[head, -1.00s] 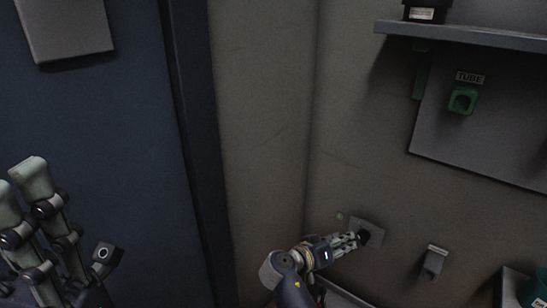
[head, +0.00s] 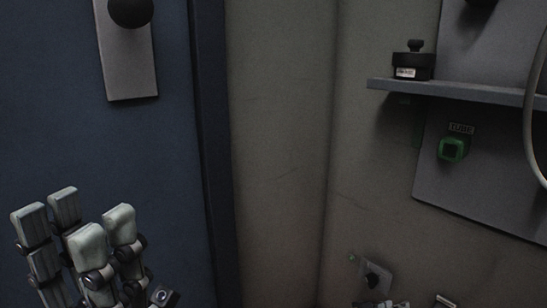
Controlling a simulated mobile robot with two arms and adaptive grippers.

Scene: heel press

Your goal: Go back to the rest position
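My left gripper (head: 75,220) is at the lower left in the head view. Its pale-tipped fingers point up, with a gap between the front and rear ones. I see nothing held in it. It stands in front of the blue panel. My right gripper (head: 380,304) shows only as finger pieces at the bottom edge, just below a small grey bracket with a dark part (head: 374,280). The rest of it is out of frame, and its opening cannot be made out.
A blue panel (head: 170,180) at the left carries a grey plate (head: 127,65) with a black knob (head: 130,10). At the right, a shelf (head: 470,92) holds a black labelled object (head: 412,62). Below it, a green socket (head: 452,150) sits on a grey board. The wall between is bare.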

